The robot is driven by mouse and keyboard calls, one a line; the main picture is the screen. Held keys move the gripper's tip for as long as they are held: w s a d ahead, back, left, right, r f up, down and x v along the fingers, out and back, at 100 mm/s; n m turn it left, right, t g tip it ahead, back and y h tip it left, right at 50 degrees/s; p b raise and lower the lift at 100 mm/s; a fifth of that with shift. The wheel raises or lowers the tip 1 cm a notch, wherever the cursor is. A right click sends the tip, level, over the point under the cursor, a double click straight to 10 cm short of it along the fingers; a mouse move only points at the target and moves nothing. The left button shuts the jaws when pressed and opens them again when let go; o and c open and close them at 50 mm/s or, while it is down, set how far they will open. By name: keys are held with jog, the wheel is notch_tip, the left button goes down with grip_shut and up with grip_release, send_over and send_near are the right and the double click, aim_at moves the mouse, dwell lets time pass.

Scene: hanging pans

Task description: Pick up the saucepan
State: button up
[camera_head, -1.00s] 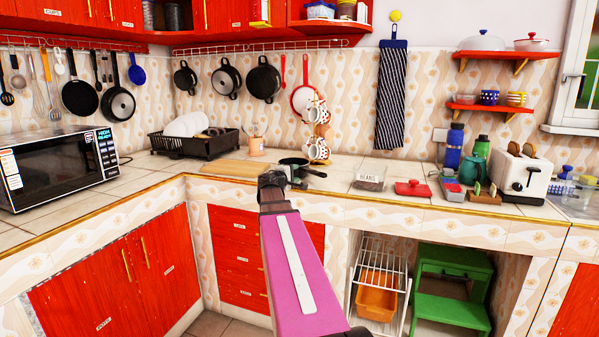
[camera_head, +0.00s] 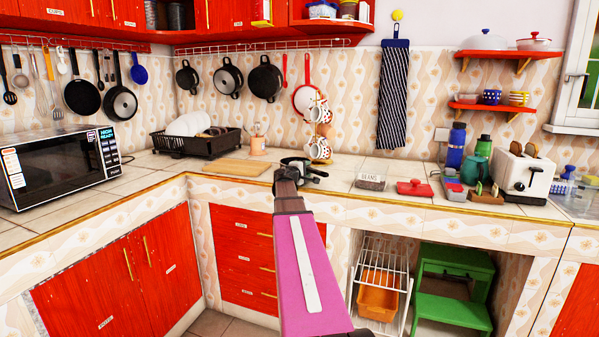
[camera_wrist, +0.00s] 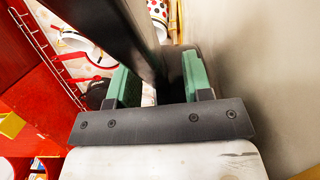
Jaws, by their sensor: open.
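The saucepan (camera_head: 298,162) is a small dark pan on the tiled counter, just behind my gripper in the head view. My gripper (camera_head: 287,180) reaches over the counter's front edge and hides part of the pan. In the wrist view my gripper (camera_wrist: 160,82) is open, with its two green finger pads apart. A long dark bar runs from the top left down between the pads. It looks like the saucepan's handle, but I cannot be sure. I cannot tell whether the pads touch it.
A wooden board (camera_head: 236,168) and a black dish rack (camera_head: 190,143) lie left of the pan. Spotted mugs (camera_head: 318,150) hang on a stand just behind it. A beans container (camera_head: 371,182) and a red lidded item (camera_head: 414,188) stand to the right. Several pans hang on the wall.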

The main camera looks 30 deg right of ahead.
grip_shut()
jog(key=shift+r, duration=0.1)
